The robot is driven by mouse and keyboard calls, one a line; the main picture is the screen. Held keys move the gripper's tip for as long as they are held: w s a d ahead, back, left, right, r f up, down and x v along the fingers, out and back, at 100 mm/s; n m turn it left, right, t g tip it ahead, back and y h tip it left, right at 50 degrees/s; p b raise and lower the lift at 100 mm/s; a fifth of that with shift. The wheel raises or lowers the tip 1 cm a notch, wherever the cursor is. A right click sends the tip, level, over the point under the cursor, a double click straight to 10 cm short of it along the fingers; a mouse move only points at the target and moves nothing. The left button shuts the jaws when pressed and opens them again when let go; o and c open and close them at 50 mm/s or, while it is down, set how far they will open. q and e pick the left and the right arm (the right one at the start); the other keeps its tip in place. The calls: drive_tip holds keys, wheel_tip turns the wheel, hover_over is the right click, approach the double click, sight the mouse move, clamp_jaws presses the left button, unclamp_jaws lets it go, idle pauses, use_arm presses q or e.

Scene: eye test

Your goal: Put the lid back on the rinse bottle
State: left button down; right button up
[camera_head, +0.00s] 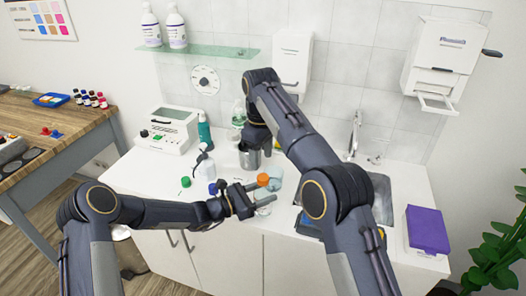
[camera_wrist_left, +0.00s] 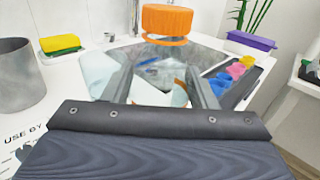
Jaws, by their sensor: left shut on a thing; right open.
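A clear bottle (camera_head: 266,207) with an orange lid (camera_head: 263,180) above it is at the counter's front. In the left wrist view the orange lid (camera_wrist_left: 167,22) stands over the clear bottle (camera_wrist_left: 155,92) between my fingers; I cannot tell whether it is seated. My left gripper (camera_head: 256,194) is shut on the clear bottle. My right gripper (camera_head: 258,145) is open, beside the metal cup (camera_head: 249,160), its fingers partly hidden by the arm. A white spout bottle (camera_head: 205,168), a green cap (camera_head: 186,182) and a blue cap (camera_head: 212,188) are to the left.
The sink (camera_head: 382,200) and a purple box (camera_head: 427,228) are on the right. A white machine (camera_head: 170,130) and a teal bottle (camera_head: 204,132) stand at the back left. The metal cup (camera_wrist_left: 18,78) is close on the left in the wrist view. The counter's left front is clear.

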sight(263, 177)
drive_tip(key=n, duration=0.7)
drive_tip(key=shift+d+r, duration=0.15)
drive_tip(key=shift+r, duration=0.15)
drive_tip(key=n, duration=0.5)
drive_tip(key=shift+w+d+r, duration=0.1)
drive_tip(key=shift+r, duration=0.1)
drive_tip(key=shift+f, duration=0.1)
drive_tip(key=shift+f, duration=3.95)
